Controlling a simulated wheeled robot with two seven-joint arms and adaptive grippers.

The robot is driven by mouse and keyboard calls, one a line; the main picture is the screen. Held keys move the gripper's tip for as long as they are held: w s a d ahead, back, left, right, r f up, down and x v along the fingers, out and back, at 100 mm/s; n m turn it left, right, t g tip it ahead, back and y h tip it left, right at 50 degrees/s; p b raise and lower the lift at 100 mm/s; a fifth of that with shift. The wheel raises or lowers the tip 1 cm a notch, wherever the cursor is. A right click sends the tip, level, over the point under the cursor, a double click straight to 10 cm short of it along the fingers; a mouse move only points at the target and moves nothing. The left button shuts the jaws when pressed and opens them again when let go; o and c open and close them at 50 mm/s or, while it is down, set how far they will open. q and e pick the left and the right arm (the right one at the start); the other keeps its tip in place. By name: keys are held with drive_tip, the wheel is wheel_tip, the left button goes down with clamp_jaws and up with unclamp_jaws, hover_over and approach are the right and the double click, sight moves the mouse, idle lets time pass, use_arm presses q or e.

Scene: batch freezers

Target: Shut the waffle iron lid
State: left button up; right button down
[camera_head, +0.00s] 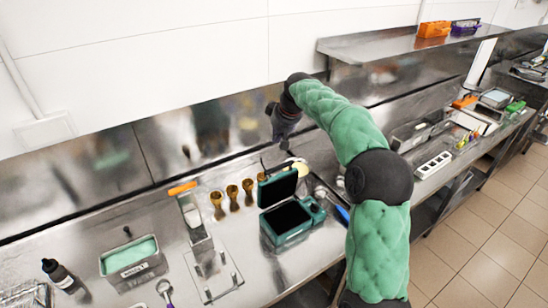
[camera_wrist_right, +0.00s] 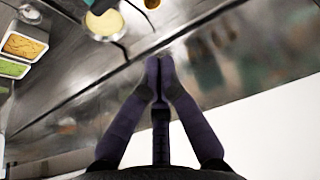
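The waffle iron (camera_head: 268,232) is a dark green box on the steel counter, with a black inside. Its lid (camera_head: 277,188) stands raised at the back edge, open. My right arm reaches in from the lower right, and its gripper (camera_head: 284,146) is above and behind the lid, apart from it as far as I can see. In the right wrist view the right gripper's fingers (camera_wrist_right: 158,68) meet at the tips, shut with nothing visible between them. The waffle iron is not clearly visible in that view. My left gripper is not in view.
Several brass-coloured cups (camera_head: 232,197) stand left of the lid. A metal stand (camera_head: 212,272) and a labelled tub (camera_head: 133,262) are further left. A steel wall (camera_head: 200,140) runs close behind the gripper. A pale round container (camera_wrist_right: 104,24) shows in the wrist view.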

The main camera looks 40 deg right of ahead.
wheel_tip(320, 180, down, 9)
drive_tip(key=shift+f, duration=0.15)
idle(0.7)
drive_tip(key=shift+w+b, duration=0.1)
drive_tip(key=shift+b, duration=0.25)
